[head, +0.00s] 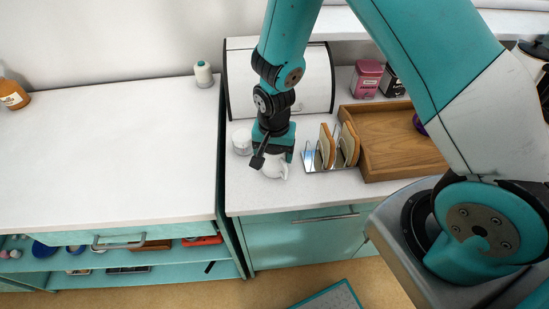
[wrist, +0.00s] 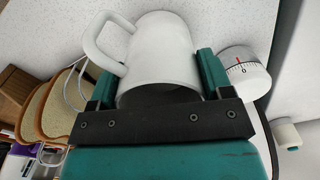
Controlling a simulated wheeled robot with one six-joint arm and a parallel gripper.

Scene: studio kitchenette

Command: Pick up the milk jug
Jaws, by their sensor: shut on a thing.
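The milk jug is a small white jug with a loop handle. In the wrist view the milk jug (wrist: 160,55) sits between the two fingers of my gripper (wrist: 152,92), its handle toward the upper left. My gripper is shut on its body. In the head view my gripper (head: 271,160) points down at the counter, and the white jug (head: 275,168) shows below it, partly hidden by the gripper. I cannot tell whether the jug's base touches the counter.
A white kitchen timer (wrist: 243,72) stands close beside the jug. A toast rack (head: 328,157) with toast is just right of the gripper, then a wooden tray (head: 380,168). A white bread bin (head: 300,85) stands behind. The left worktop (head: 110,140) is mostly clear.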

